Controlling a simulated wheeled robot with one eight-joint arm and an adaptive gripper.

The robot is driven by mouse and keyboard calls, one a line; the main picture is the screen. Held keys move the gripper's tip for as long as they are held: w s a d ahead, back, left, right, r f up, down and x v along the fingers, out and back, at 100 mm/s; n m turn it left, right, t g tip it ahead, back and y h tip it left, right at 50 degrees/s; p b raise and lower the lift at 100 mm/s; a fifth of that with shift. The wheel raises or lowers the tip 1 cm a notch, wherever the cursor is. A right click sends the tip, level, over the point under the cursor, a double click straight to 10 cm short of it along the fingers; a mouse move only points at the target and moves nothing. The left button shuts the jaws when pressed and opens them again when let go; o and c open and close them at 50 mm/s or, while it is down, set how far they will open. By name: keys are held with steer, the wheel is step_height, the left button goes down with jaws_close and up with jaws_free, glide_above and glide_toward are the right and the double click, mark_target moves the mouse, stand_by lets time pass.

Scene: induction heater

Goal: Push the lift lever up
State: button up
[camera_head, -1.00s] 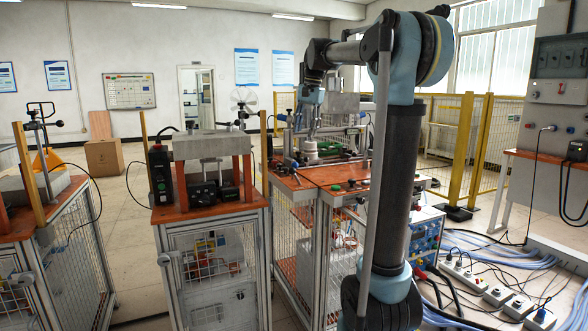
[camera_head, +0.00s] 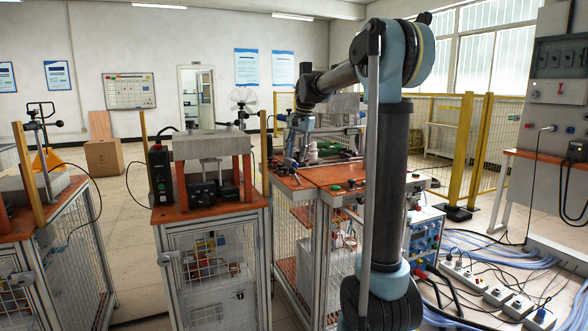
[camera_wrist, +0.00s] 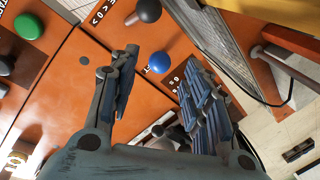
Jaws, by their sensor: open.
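The orange control panel (camera_wrist: 62,95) lies under my gripper (camera_wrist: 160,70), which is open, with its two fingers apart over the panel. A lever with a dark round knob (camera_wrist: 148,10) stands at the top of the wrist view, beyond the fingertips. A second small dark knob (camera_wrist: 158,131) shows lower down between the fingers. I cannot tell which of these is the lift lever; the printed labels are only partly readable. A blue round knob (camera_wrist: 159,63) shows between the fingertips. In the head view my gripper (camera_head: 291,162) is low over the left edge of the machine's orange top.
A green button (camera_wrist: 29,27) sits on the panel at the left of the wrist view. A brown bar (camera_wrist: 290,40) and a metal frame are at the right. In the head view, a neighbouring orange-topped station (camera_head: 207,212) stands left, separated by a narrow gap.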

mark_target(295, 164)
steer(key=shift+w+a+f, duration=0.1)
steer(key=shift+a+f, duration=0.05)
steer(key=shift+f, duration=0.8)
steer(key=shift+w+a+f, duration=0.1)
steer(key=shift+a+f, duration=0.05)
steer(key=shift+f, duration=0.75)
steer(key=shift+w+a+f, duration=0.1)
steer(key=shift+a+f, duration=0.05)
steer(key=shift+f, duration=0.8)
